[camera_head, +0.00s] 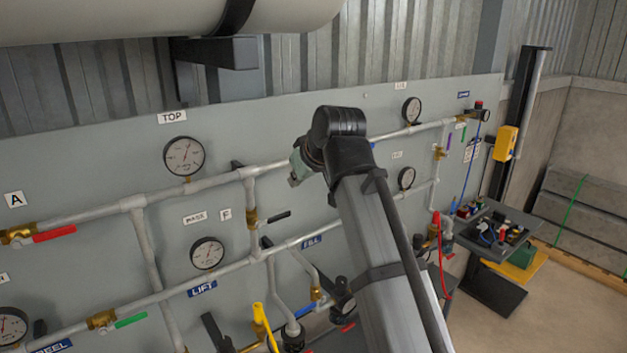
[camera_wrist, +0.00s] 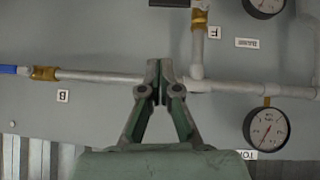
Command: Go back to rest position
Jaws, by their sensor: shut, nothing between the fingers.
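My gripper (camera_wrist: 158,72) shows in the wrist view with its two green-grey fingers together at the tips and nothing between them. Its fingertips appear in front of a grey pipe on the panel; whether they touch it I cannot tell. In the head view my arm reaches up from the lower right toward the panel. The gripper is mostly hidden there behind the black wrist joint, with only a bit of green showing at its left.
A grey panel (camera_head: 100,165) carries pipes, gauges such as the one under TOP (camera_head: 184,156), and valves with red (camera_head: 54,236) and green (camera_head: 131,320) handles. A large tank (camera_head: 150,18) hangs above. A small table (camera_head: 505,236) with tools stands right. Floor at lower right is clear.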

